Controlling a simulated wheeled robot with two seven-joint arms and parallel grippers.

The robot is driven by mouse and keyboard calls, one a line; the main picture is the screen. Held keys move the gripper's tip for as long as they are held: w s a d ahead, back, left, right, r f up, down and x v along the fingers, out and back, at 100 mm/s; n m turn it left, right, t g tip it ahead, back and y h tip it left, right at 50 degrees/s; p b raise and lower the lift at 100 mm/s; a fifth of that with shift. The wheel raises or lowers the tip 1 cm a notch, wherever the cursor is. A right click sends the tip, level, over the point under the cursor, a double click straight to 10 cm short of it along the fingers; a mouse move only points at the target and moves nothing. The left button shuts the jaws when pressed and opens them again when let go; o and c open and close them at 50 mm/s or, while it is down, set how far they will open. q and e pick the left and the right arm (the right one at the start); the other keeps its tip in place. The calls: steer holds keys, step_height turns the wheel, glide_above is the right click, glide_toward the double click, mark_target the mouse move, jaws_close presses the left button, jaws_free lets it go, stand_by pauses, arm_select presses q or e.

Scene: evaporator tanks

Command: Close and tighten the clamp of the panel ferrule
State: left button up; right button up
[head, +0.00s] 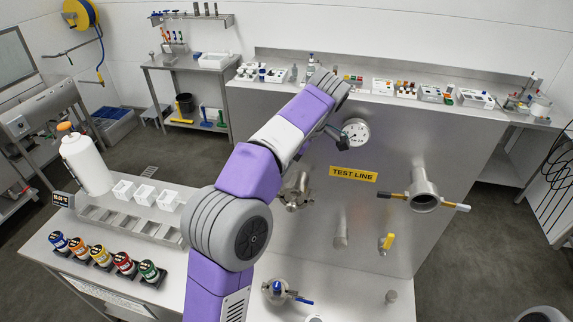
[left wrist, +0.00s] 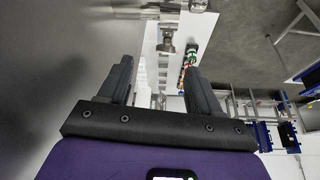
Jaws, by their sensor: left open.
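The panel ferrule (head: 297,192) is a steel fitting on the grey panel, partly beside my arm in the head view. A clamp seems to be around it, but I cannot tell whether it is open or closed. In the left wrist view, shiny steel fittings (left wrist: 160,10) show at the top edge, beyond the fingertips; I cannot tell for sure that they are the ferrule. My left gripper (left wrist: 158,75) is open with nothing between its fingers. In the head view my arm runs up in front of the panel and mostly hides that gripper. My right gripper is not in view.
A pressure gauge (head: 355,134) sits near my left wrist. A wide steel outlet (head: 424,192) with side handles is at right. A yellow-handled valve (head: 387,242) and a blue-handled valve (head: 280,291) are lower. Coloured jars (head: 101,257) and a white bottle (head: 86,162) stand left.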

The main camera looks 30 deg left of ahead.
arm_select(q)
steer(key=shift+s+a+f, duration=0.2)
steer(key=shift+s+f, duration=0.05)
steer(key=shift+f, duration=0.1)
steer(key=shift+s+a+f+b, duration=0.15)
steer(key=shift+s+a+f, duration=0.15)
steer(key=shift+f, duration=0.25)
steer(key=shift+s+a+f+b, duration=0.2)
steer(key=shift+s+f, duration=0.2)
steer(key=shift+f, duration=0.15)
steer(key=x, duration=0.3)
steer(key=shift+w+a+f, duration=0.1)
steer(key=shift+w+f, duration=0.2)
steer(key=shift+w, duration=0.05)
steer(key=shift+s, duration=0.15)
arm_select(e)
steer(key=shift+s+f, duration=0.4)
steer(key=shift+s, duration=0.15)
